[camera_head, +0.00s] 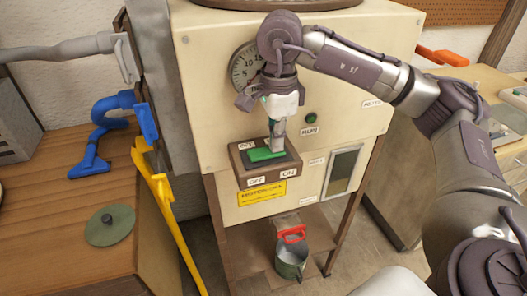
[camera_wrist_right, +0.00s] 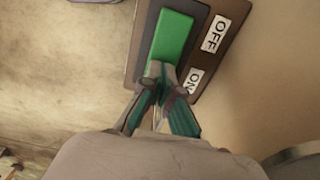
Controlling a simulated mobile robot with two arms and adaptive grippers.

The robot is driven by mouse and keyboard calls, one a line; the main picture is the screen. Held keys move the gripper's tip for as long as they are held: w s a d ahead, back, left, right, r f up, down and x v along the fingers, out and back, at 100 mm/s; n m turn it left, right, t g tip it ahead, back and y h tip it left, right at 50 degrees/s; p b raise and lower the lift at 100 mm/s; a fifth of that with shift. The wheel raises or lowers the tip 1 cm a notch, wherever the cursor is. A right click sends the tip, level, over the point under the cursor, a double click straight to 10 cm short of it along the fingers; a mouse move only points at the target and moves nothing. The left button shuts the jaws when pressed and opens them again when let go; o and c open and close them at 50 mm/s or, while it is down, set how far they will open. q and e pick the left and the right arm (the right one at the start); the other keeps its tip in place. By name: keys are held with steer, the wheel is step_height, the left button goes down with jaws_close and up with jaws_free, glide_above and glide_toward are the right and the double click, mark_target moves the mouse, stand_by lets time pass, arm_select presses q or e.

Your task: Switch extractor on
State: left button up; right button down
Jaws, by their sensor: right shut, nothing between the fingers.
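The switch is a brown box (camera_head: 240,160) on the front of a cream cabinet. A green rocker (camera_head: 262,155) is set in its top, with an OFF label (camera_head: 256,181) toward the left and an ON label (camera_head: 289,173) toward the right. My right gripper (camera_head: 277,146) is shut and empty, pointing down at the rocker's ON side. In the right wrist view, its fingertips (camera_wrist_right: 160,70) overlap the ON end of the green rocker (camera_wrist_right: 175,36). I cannot tell whether they touch it or which way the rocker is tipped. My left gripper is not in view.
A round dial (camera_head: 243,68) sits behind my right gripper, and a green button (camera_head: 311,118) is to its right. A yellow label (camera_head: 262,194) is under the switch. A bucket with a red handle (camera_head: 291,262) stands below. A wooden bench (camera_head: 55,215) is at left.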

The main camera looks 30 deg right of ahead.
steer(key=shift+r+p, duration=2.4)
steer(key=shift+r, duration=1.1)
steer(key=shift+f, duration=0.1)
